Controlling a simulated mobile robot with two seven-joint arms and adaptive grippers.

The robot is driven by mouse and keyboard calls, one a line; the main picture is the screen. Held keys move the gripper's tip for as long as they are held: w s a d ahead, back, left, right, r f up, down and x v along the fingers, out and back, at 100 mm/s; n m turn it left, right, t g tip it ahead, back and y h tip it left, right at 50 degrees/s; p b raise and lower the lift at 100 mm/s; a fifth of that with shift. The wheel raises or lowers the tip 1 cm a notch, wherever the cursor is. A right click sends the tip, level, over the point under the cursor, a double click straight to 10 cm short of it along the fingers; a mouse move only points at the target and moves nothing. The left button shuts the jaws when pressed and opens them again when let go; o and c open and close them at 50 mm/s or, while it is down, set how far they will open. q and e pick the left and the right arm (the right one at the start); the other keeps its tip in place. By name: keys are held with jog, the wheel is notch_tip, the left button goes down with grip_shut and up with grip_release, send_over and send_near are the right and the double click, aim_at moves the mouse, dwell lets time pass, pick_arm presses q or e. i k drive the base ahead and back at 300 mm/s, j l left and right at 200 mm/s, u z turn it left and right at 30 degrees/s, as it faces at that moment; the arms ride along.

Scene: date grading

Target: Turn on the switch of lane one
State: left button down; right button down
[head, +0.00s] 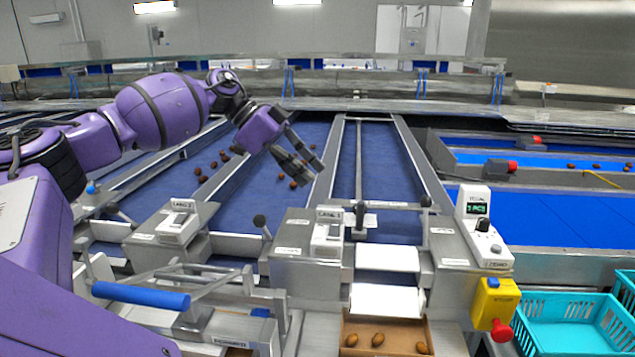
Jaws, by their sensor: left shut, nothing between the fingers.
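Two white lane switches sit on grey steel boxes at the near end of the belts. One lane switch (178,226) is at the left and the other lane switch (328,234) is near the middle. Their labels are too small to read surely, so I cannot tell which is lane one, nor whether either is on. My left gripper (311,175) is shut and empty, pointing down and to the right. In the picture it is above the middle switch, over the blue belt, apart from both switches. My right gripper is not in view.
Several brown dates lie on the left blue belt (235,185). Levers with black knobs (260,221) stand beside the boxes. A counter with a green display (477,210) and a yellow box with a red button (494,300) are at right. A cardboard box (387,330) holds dates in front.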

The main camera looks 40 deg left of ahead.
aim_at(335, 232)
jog(key=k+l, duration=0.8)
jog(key=l, duration=0.15)
